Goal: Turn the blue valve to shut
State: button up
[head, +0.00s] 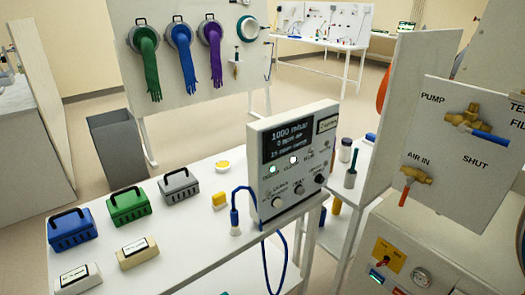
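The blue valve is a brass body with a long blue handle (483,134) on the white panel (445,150) at the right. Its handle slopes from the valve body down to the right. "PUMP" is printed to its left and "SHUT" below it. I cannot tell for certain from this view whether the valve is open or shut. My gripper is not in view.
A white table holds a control box (292,160) with a blue cable, plus blue (72,232), green (129,206) and grey (179,186) carriers. Below the valve panel is a unit with a yellow plate (389,255) and gauge. A side wall (415,95) stands left of the panel.

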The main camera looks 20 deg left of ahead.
aim_at(463, 127)
jog(key=u, duration=0.25)
jog(key=k, duration=0.7)
jog(key=u, duration=1.2)
jog(key=i, duration=0.55)
jog(key=z, duration=0.05)
